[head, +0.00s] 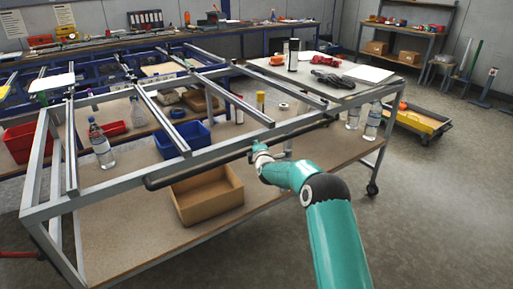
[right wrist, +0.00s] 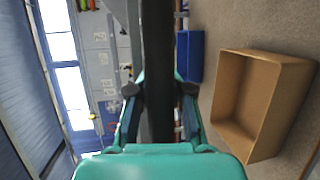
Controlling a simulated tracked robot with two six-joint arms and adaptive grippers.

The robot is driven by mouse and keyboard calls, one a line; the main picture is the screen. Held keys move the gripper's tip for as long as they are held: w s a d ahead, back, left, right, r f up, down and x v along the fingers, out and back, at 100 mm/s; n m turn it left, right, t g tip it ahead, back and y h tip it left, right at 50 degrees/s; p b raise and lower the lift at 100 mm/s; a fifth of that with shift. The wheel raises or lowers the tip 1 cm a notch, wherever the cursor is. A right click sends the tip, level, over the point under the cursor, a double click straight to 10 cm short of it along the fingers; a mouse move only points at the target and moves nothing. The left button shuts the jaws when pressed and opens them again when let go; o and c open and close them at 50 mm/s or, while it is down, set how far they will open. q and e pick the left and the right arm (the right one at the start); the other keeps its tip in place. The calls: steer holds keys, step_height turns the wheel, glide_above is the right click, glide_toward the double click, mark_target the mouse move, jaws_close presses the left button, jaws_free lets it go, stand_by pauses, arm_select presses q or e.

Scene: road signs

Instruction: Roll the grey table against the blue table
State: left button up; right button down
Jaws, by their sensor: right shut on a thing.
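The grey table (head: 229,216) is a wheeled metal frame with open rails on top, a brown lower shelf and a flat panel at its right end. A black handle bar (head: 200,169) runs along its near side. My right gripper (head: 258,154) is shut on this bar near its middle. In the right wrist view the bar (right wrist: 157,50) passes between the two fingers. The blue table (head: 108,70) stands behind the grey one, partly hidden by its rails; the gap between them cannot be judged. My left gripper is not in view.
The lower shelf carries a cardboard box (head: 207,194), a blue bin (head: 182,140) and bottles (head: 101,145). A low cart with a yellow load (head: 416,120) stands to the right. Shelving (head: 408,29) is at the back right.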

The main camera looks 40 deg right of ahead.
steer(key=shift+w+a+r, duration=0.1)
steer(key=shift+a+r, duration=0.05)
steer(key=shift+r, duration=0.2)
steer(key=c, duration=1)
jaws_free()
steer(key=shift+s+r, duration=0.1)
steer(key=shift+s, duration=0.2)
steer(key=shift+f, duration=0.2)
steer(key=shift+f, duration=0.1)
steer(key=shift+s, duration=0.15)
steer(key=v, duration=1.1)
steer(key=shift+s+a, duration=0.25)
steer(key=shift+s, duration=0.1)
